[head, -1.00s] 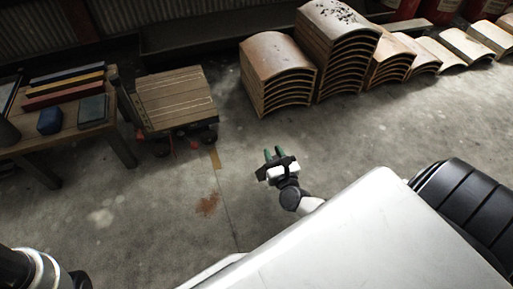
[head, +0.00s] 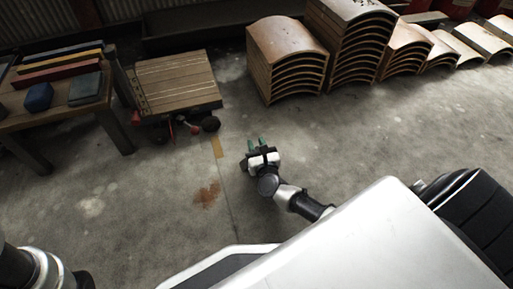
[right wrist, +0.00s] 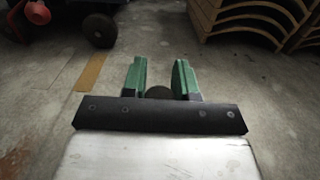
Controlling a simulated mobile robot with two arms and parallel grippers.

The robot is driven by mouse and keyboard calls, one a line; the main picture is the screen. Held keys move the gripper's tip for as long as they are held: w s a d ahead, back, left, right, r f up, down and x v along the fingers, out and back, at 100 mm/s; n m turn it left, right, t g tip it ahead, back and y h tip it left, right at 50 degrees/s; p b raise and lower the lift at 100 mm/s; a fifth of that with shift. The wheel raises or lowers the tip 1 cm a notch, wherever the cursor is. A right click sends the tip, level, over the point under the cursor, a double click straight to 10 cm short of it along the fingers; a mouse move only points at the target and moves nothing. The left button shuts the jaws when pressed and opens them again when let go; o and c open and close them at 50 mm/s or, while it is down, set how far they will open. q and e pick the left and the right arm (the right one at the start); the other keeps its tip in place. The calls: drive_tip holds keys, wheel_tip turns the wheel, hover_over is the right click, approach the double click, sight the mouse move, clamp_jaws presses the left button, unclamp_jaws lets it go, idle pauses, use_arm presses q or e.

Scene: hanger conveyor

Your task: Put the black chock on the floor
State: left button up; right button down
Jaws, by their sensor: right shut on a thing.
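My right gripper (head: 255,142) is in the middle of the head view, low over the bare floor and right of the wheeled cart. In the right wrist view its green fingers (right wrist: 160,80) stand a small gap apart. They are shut on a dark, rounded piece (right wrist: 158,92), which I take to be the black chock. Only a small part of it shows; the gripper's black crossbar hides the rest. I cannot tell whether it touches the floor. My left arm shows only at the bottom left of the head view, and its gripper is out of view.
A wheeled wooden cart (head: 175,82) stands left of the right gripper, beside a table (head: 60,118) with coloured bars. Stacks of curved panels (head: 286,58) line the back right. A yellow tape strip (head: 217,147) and a rusty stain (head: 207,193) mark the clear concrete floor (head: 150,210).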

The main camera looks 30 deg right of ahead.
drive_tip(key=c, duration=0.9)
unclamp_jaws()
drive_tip(key=shift+o, duration=0.2)
drive_tip(key=shift+r, duration=0.1)
drive_tip(key=shift+s+a+p, duration=0.1)
drive_tip(key=shift+s+p, duration=0.2)
drive_tip(key=shift+s, duration=0.1)
drive_tip(key=p+v, duration=0.4)
drive_tip(key=v, duration=0.6)
drive_tip(key=shift+s+a, duration=0.1)
drive_tip(key=shift+s, duration=0.1)
drive_tip(key=shift+s+a, duration=0.15)
drive_tip(key=shift+s, duration=0.2)
